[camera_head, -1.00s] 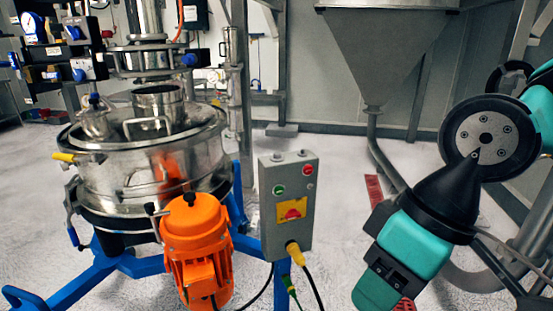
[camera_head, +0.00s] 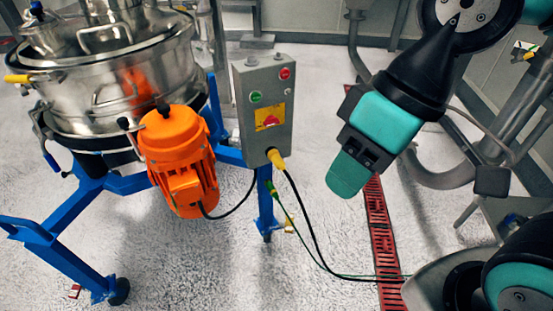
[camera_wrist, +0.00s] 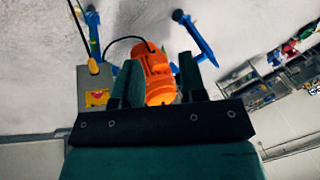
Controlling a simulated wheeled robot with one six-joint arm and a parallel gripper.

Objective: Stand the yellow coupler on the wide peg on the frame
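A yellow coupler (camera_head: 276,158) sits at the bottom of the grey control box, with a black cable running down from it. It also shows in the wrist view (camera_wrist: 93,66). The blue frame (camera_head: 130,180) carries the sifter. I cannot make out a wide peg on it; only a small yellow piece (camera_head: 289,228) shows by a front leg. My gripper (camera_head: 345,180) hangs to the right of the control box, apart from it. In the wrist view its two fingers (camera_wrist: 158,64) are spread with nothing held between them; the motor lies beyond.
An orange motor (camera_head: 178,160) stands left of the grey control box (camera_head: 262,110). A steel sifter (camera_head: 120,90) is at upper left. Cables hang from the box to the floor, crossing near a red drain grate (camera_head: 378,225). Open floor lies in front of the frame.

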